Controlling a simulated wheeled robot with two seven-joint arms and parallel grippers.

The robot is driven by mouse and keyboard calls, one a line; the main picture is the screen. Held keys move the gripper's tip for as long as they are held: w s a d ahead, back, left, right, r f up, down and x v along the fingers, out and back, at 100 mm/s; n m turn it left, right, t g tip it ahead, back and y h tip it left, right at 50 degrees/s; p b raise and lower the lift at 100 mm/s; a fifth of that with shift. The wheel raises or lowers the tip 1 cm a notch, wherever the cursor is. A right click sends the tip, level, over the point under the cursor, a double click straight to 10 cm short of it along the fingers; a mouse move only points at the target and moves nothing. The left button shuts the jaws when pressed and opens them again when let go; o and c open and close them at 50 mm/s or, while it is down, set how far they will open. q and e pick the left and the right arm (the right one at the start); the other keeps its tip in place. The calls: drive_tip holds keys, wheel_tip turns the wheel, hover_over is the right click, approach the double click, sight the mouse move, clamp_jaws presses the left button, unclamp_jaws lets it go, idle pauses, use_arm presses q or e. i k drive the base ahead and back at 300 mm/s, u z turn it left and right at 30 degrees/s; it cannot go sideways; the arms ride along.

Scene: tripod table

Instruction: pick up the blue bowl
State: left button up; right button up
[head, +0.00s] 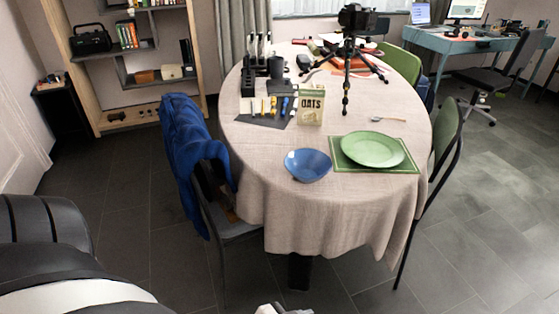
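The blue bowl (307,165) stands upright and looks empty near the front edge of the oval table, on the beige tablecloth (290,215). It is just left of a green placemat (400,168) with a green plate (372,149) on it. My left arm shows at the lower left, far from the bowl. A small pale tip at the bottom edge, below the table, seems to be part of my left gripper (280,309); its fingers are cut off, so its opening cannot be told. My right gripper is not in view.
An oats box (311,104) stands behind the bowl, with a spoon (387,119) to its right. A camera tripod (347,75) stands farther back. A chair with a blue jacket (190,150) is at the table's left; a green chair (446,140) is at its right.

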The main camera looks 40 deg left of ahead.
sight(307, 166)
drive_tip(key=u, duration=1.25)
drive_tip(key=i, duration=0.25)
drive_tip(key=u, duration=0.1)
